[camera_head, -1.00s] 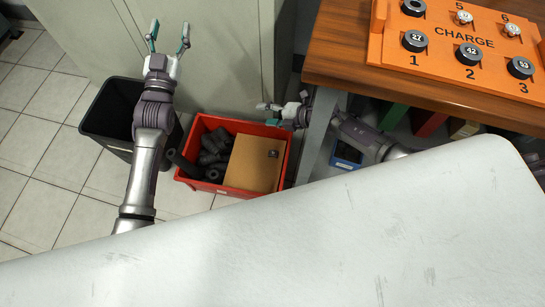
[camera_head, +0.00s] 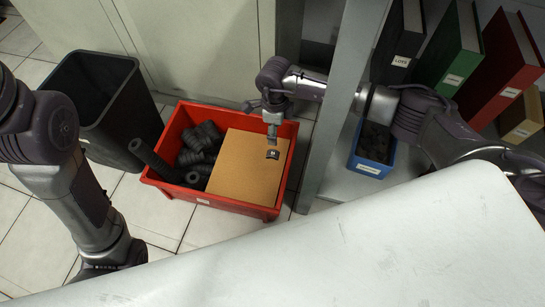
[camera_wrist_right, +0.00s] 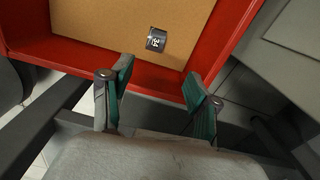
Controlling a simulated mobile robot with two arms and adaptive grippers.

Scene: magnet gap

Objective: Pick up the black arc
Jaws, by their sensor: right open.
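The black arc (camera_head: 272,154) is a small dark curved piece with a pale label. It lies on a tan board in the red crate (camera_head: 166,132). In the right wrist view the arc (camera_wrist_right: 156,40) shows a white marking and lies beyond the fingertips. My right gripper (camera_head: 271,130) hangs over the crate, just above the arc in the head view. In the right wrist view the gripper (camera_wrist_right: 160,85) is open, with teal finger pads apart and nothing between them. My left arm shows at the left of the head view, but its gripper is out of the picture.
The tan board (camera_head: 240,170) covers the crate's right part; ribbed black hoses (camera_head: 196,150) fill its left. A black bin (camera_head: 105,95) stands to the left. A grey shelf post (camera_head: 338,105) and a blue box (camera_head: 372,150) stand to the right. A white surface (camera_head: 330,250) fills the front.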

